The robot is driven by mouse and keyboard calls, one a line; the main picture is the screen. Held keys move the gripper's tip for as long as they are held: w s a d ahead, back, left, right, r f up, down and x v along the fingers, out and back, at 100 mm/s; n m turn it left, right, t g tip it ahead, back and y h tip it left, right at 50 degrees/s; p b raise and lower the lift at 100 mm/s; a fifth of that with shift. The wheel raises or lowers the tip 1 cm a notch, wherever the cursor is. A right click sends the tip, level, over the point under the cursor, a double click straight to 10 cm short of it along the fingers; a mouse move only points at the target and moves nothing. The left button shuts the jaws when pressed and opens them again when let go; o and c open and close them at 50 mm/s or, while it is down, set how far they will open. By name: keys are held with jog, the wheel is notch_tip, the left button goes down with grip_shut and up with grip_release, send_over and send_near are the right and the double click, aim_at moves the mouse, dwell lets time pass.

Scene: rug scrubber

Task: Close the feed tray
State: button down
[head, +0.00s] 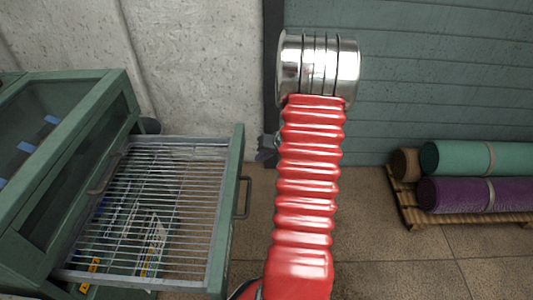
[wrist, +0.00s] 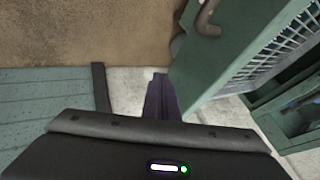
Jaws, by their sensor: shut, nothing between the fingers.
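The feed tray (head: 226,215) is pulled out of the green machine, with a wire rack across it and a green front panel carrying a dark handle (head: 243,198). In the wrist view the tray's green front panel (wrist: 218,62) and handle (wrist: 206,20) show at the upper right. My gripper (head: 264,154) is partly hidden behind my red arm, just right of the far end of the front panel. In the wrist view my gripper (wrist: 157,85) is shut and empty, close beside the panel's edge. I cannot tell whether it touches the panel.
The green machine housing (head: 75,150) stands at the left. Rolled rugs, teal (head: 460,158) and purple (head: 470,194) among them, lie on a wooden pallet (head: 415,215) at the right. A concrete wall (head: 200,60) is behind. The tiled floor (head: 400,265) between tray and pallet is clear.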

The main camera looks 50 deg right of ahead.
jog(key=shift+w+a+f, duration=0.3)
jog(key=shift+w+a, duration=0.1)
jog(key=shift+w, duration=0.35)
jog(key=shift+w+a+f, duration=0.25)
jog(key=shift+w+a, duration=0.15)
jog(key=shift+w, duration=0.4)
jog(key=shift+w+a+f, duration=0.3)
jog(key=shift+w+a, duration=0.1)
jog(key=shift+w, duration=0.35)
